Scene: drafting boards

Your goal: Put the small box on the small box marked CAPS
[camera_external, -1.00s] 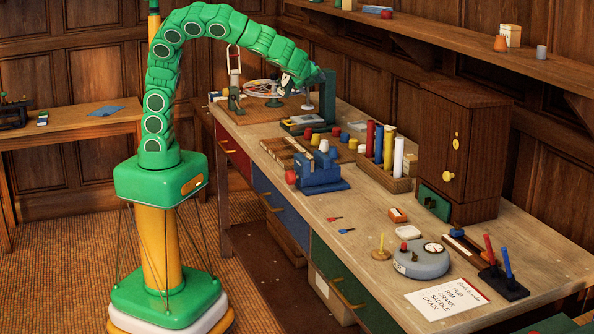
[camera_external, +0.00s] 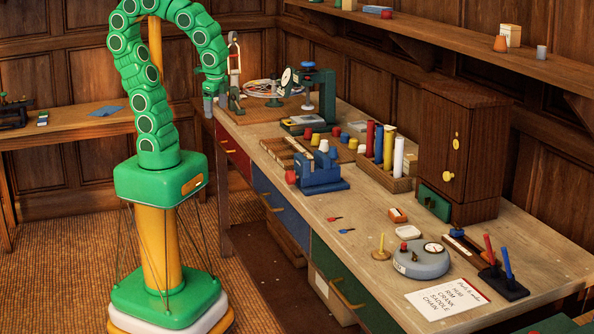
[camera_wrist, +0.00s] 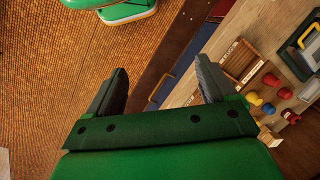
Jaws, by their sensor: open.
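My gripper (camera_external: 214,101) hangs pointing down at the far left end of the workbench, beside its edge. In the wrist view its two grey fingers (camera_wrist: 160,75) are apart with nothing between them. A small orange-red box (camera_external: 398,215) with a pale patch lies on the right half of the bench, far from my gripper. A small cream box (camera_external: 511,35) stands on the wall shelf. No CAPS marking is readable on any box, so I cannot tell which one bears it.
The workbench (camera_external: 365,205) carries a blue vise (camera_external: 320,172), a rack of coloured tubes (camera_external: 385,178), a wooden cabinet (camera_external: 462,150) and a round grey gauge (camera_external: 422,262). Coloured cups (camera_wrist: 268,108) show in the wrist view. Its front middle is mostly clear.

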